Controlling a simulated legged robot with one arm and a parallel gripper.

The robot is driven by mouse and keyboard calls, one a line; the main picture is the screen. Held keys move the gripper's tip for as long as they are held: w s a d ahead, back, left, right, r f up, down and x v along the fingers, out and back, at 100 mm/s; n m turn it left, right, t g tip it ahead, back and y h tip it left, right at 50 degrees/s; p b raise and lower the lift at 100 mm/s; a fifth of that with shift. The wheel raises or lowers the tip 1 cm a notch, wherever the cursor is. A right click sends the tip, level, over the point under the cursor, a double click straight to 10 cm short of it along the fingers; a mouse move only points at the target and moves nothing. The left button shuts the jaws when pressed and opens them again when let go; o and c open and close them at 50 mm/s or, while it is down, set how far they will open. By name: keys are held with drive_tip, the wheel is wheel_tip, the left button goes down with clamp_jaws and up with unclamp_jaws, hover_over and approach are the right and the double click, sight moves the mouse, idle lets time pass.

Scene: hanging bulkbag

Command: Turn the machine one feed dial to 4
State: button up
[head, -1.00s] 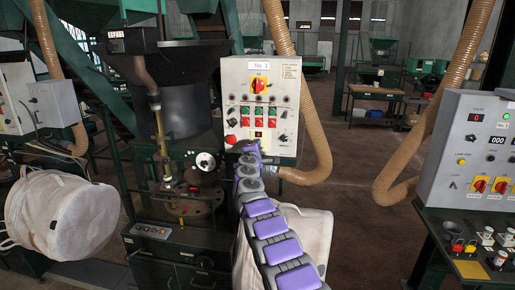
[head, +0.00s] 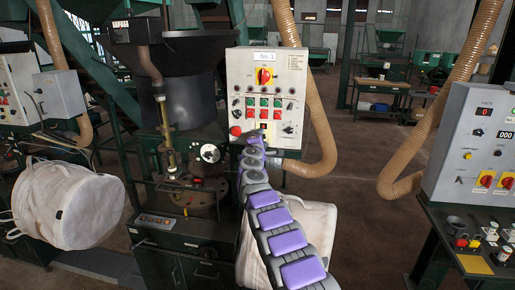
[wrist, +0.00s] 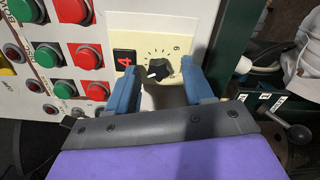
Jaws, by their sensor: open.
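The No 1 panel (head: 266,84) is a pale control box at the middle of the head view. In the wrist view, which sees the panel turned sideways, a black dial (wrist: 158,70) with a white pointer mark sits on a cream scale plate (wrist: 150,38). The pointer faces roughly toward the small black display (wrist: 125,62), whose red digit looks like a 4. My gripper (wrist: 160,82) is open, with one blue finger on each side of the dial. I cannot tell whether either finger touches it. In the head view my gripper (head: 256,139) hides the dial.
Several red and green buttons (wrist: 88,57) lie close to one finger. A beige hose (head: 322,120) hangs right of the panel. A white bulk bag (head: 72,205) hangs at the left. Another console (head: 470,145) stands at the right, with open floor (head: 370,220) between.

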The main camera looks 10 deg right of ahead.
drive_tip(key=b+v, duration=0.3)
drive_tip(key=v, duration=1.4)
idle(0.6)
drive_tip(key=shift+s+a, duration=0.1)
